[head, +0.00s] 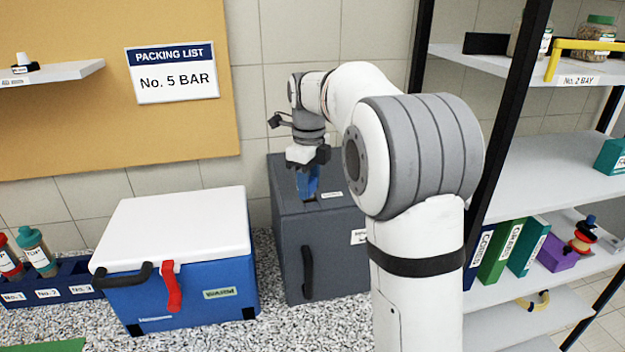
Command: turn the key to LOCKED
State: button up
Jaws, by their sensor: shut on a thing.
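My gripper (307,170) points down over the top of a dark grey cabinet (322,265). It is shut on a blue upright piece (308,186), which I take to be the key, at the cabinet's top face. The key's lower end and its slot are too small to make out, so I cannot tell which way it is turned. A small white label (332,195) lies on the cabinet top just right of the key; its words are unreadable here. The cabinet's front has a black handle (308,272) and another label, partly behind my arm.
A blue cool box (190,285) with white lid and red latch stands left of the cabinet on the speckled counter. A rack of bottles (75,285) is at far left. Shelves (535,165) with binders stand right, behind my arm.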

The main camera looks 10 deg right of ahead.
jog(key=o, duration=1)
jog(key=shift+o, duration=0.2)
jog(key=shift+r, duration=0.1)
